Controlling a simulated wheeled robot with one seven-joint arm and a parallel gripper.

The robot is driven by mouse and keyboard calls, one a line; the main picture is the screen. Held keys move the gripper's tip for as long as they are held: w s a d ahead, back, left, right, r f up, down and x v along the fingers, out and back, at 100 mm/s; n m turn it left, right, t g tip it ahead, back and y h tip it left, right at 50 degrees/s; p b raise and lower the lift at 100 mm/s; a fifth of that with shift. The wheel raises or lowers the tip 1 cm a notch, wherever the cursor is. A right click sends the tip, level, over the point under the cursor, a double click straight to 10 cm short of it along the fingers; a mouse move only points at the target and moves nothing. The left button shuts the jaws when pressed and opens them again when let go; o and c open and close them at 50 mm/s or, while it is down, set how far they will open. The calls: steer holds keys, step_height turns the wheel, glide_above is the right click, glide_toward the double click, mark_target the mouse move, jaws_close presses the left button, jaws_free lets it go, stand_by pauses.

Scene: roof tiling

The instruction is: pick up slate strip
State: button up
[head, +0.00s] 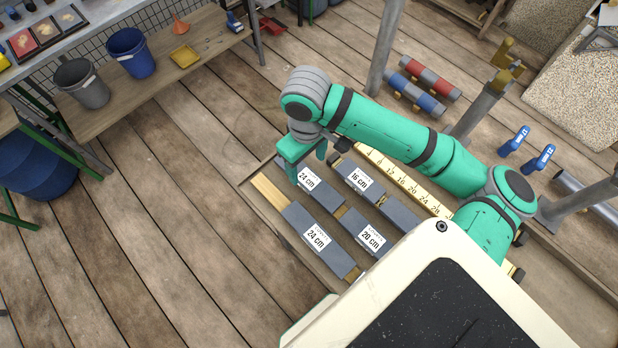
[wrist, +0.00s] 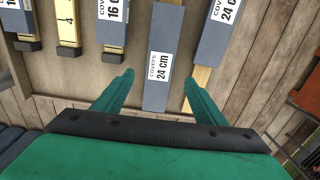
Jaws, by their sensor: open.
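Several grey slate strips with white labels lie in a shallow wooden tray. One strip marked 24 cm (head: 324,191) is at the upper left of the group, under my gripper (head: 308,165). In the wrist view this strip (wrist: 164,37) runs between the fingers of my gripper (wrist: 158,78), which are spread and empty. I cannot tell how far the tips are above it. Another 24 cm strip (head: 295,214) lies in front, on a wooden batten; it also shows in the wrist view (wrist: 207,47). A 16 cm strip (head: 345,167) and a 20 cm strip (head: 345,222) lie to the right.
A yellow ruler (head: 408,189) with numbers runs along the tray's far side, partly behind my arm. A bench with buckets (head: 130,52) is at the upper left. The plank floor on the left is clear.

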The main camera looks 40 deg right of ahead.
mark_target(309, 178)
steer(key=shift+s+f, duration=0.15)
steer(key=shift+f, duration=3.1)
steer(key=shift+c, duration=0.6)
steer(key=shift+d, duration=0.1)
steer(key=c, duration=1.3)
